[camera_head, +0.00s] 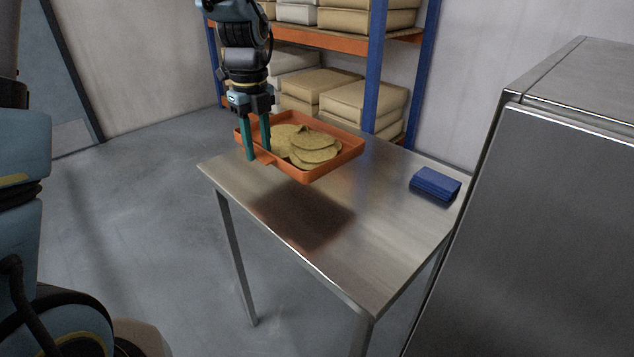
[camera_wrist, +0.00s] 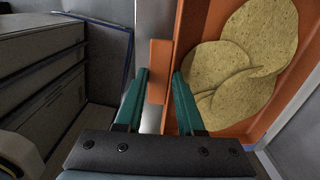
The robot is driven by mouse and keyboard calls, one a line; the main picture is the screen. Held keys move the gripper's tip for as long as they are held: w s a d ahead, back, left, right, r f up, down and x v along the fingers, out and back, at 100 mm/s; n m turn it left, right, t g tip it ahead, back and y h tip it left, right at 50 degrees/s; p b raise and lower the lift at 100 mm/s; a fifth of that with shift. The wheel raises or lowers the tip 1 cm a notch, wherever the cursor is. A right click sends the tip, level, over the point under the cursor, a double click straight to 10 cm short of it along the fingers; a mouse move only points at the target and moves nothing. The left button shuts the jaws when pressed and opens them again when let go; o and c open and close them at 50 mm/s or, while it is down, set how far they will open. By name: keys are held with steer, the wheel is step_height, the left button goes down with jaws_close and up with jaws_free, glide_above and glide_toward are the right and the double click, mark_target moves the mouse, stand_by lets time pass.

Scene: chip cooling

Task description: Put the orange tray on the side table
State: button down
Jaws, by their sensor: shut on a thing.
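The orange tray (camera_head: 318,173) holds several round yellow chips (camera_head: 308,146). In the head view it hangs above the metal side table (camera_head: 375,225), with a dark shadow on the tabletop below it. My gripper (camera_head: 259,157) is at the tray's left side, shut on its tab-like handle. In the wrist view the tray (camera_wrist: 190,32) fills the right side with chips (camera_wrist: 235,75) in it. My gripper's teal fingers (camera_wrist: 160,88) stand on either side of the orange handle. The contact itself is partly hidden.
A folded blue cloth-like item (camera_head: 435,184) lies on the table's right side. A large steel cabinet (camera_head: 540,220) stands close on the right. A shelf rack with blue posts (camera_head: 376,70) and boxes stands behind. The table's front half is clear.

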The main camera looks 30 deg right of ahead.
step_height(320, 180, down, 10)
steer(key=p, duration=0.2)
steer(key=shift+r+p, duration=0.2)
steer(key=shift+p, duration=0.1)
steer(key=c, duration=0.5)
jaws_free()
step_height(320, 180, up, 12)
steer(key=b, duration=0.2)
steer(key=shift+b, duration=0.3)
steer(key=s+a+f+n, duration=0.1)
steer(key=a+n, duration=0.9)
steer(key=n, duration=0.1)
steer(key=s+a+f+n+t, duration=0.1)
steer(key=a+n, duration=0.9)
steer(key=n, duration=0.1)
steer(key=s+a+f+n, duration=0.1)
steer(key=s+a+n, duration=0.1)
steer(key=a+n, duration=0.8)
steer(key=shift+a+f+n+t, duration=0.1)
steer(key=shift+a+n+t, duration=0.05)
steer(key=shift+n+t, duration=0.2)
